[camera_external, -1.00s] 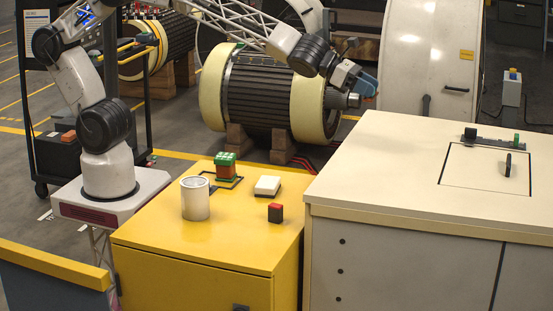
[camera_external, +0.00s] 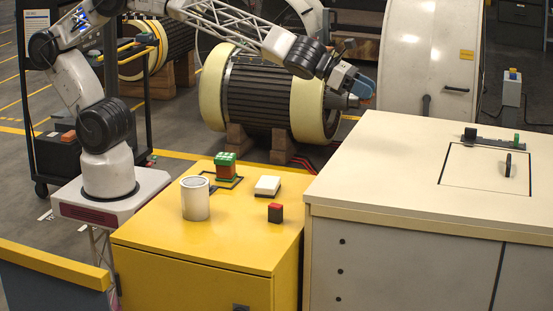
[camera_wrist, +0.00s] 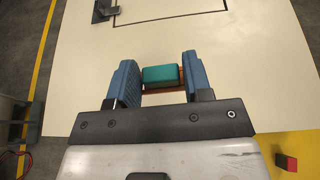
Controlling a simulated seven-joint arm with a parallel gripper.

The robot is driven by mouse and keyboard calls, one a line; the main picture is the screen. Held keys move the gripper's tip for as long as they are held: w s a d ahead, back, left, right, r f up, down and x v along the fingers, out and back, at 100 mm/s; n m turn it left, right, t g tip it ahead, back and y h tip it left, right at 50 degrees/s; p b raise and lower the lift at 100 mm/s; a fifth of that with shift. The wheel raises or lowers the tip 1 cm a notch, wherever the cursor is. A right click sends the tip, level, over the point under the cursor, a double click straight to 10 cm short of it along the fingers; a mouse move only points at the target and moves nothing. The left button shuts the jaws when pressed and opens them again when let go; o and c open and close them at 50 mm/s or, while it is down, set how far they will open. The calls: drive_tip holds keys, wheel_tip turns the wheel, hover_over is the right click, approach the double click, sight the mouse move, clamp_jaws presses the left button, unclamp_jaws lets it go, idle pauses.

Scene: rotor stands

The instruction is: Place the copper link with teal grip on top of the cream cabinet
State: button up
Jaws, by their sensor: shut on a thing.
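The copper link with teal grip (camera_wrist: 160,74) is between the blue fingers of my gripper (camera_wrist: 158,78) in the wrist view. Its teal block faces the camera, and a strip of copper shows below it, spanning between the fingers. In the external view, my gripper (camera_external: 363,91) is up at the back left of the cream cabinet (camera_external: 385,160), and the link cannot be made out there. The cabinet's pale top (camera_wrist: 230,80) lies beneath the gripper in the wrist view, with a visible gap hard to judge.
The cabinet top has a black-outlined square panel with an upright dark handle (camera_external: 508,165) and a dark rail (camera_external: 490,138) at right. Its left part is bare. The yellow cabinet (camera_external: 215,245) beside it bears a can (camera_external: 195,200), a green-and-red part (camera_external: 226,166), a white block and a red-black block (camera_external: 275,213).

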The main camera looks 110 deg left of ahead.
drive_tip(key=shift+s+d+f+n+y, duration=0.2)
drive_tip(key=shift+s+d+f+y, duration=0.1)
drive_tip(key=shift+d, duration=0.25)
drive_tip(key=shift+s+d+f+n+y, duration=0.2)
drive_tip(key=shift+d+f, duration=0.05)
drive_tip(key=shift+d, duration=0.25)
drive_tip(key=shift+s+d+r+n+g+y, duration=0.9)
drive_tip(key=shift+s+d+n+g+y, duration=1.1)
drive_tip(key=shift+s+d+n+y, duration=2.8)
wheel_tip(320, 180, down, 10)
drive_tip(key=s+d+m+h, duration=0.1)
drive_tip(key=shift+s+d+m, duration=0.25)
drive_tip(key=shift+m, duration=0.15)
drive_tip(key=shift+w, duration=0.15)
hover_over(362, 175)
drive_tip(key=shift+d+f, duration=0.1)
drive_tip(key=shift+f, duration=0.65)
drive_tip(key=shift+f, duration=0.15)
